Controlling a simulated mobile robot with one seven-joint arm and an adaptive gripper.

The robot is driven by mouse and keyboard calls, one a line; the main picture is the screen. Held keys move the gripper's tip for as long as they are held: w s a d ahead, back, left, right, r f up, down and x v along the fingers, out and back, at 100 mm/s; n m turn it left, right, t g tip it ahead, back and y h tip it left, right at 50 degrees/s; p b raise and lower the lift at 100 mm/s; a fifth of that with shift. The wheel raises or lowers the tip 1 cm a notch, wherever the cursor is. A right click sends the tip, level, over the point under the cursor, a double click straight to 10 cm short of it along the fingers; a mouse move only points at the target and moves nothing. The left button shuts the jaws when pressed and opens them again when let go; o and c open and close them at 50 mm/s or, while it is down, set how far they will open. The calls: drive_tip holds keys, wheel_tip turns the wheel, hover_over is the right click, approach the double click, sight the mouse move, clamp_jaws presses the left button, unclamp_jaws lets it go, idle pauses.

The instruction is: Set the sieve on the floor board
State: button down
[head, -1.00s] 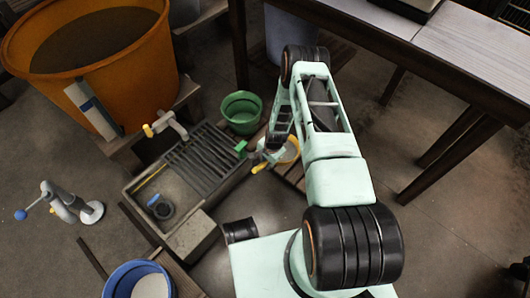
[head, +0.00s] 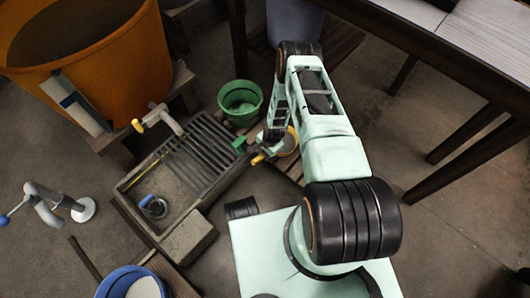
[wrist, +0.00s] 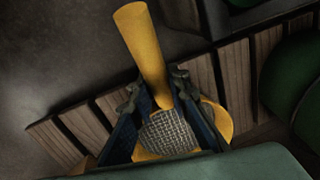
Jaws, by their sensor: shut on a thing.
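The sieve is yellow, with a long round handle (wrist: 143,48) and a grey mesh bowl (wrist: 170,133) in the wrist view. My gripper (wrist: 158,95) has its dark fingers on both sides of the sieve and is shut on it. In the head view the sieve's yellow rim (head: 290,141) shows partly behind my arm, with the handle end pointing left. The slatted wooden floor board (wrist: 70,128) lies under the sieve in the wrist view. I cannot tell whether the sieve touches the board or hangs just above it.
A green bucket (head: 240,101) stands close to the left of my gripper. A stone sink (head: 185,165) with a slatted rack is further left. An orange tub (head: 130,60) stands behind it. A dark table (head: 420,45) stands at the right.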

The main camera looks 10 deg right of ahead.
drive_tip(key=shift+f, duration=0.65)
drive_tip(key=shift+w+r, duration=0.1)
drive_tip(key=c, duration=1.8)
unclamp_jaws()
drive_tip(key=shift+c, duration=0.2)
wheel_tip(320, 180, up, 12)
drive_tip(key=s+d+p, duration=0.1)
drive_tip(key=s+p, duration=0.1)
drive_tip(key=p, duration=0.3)
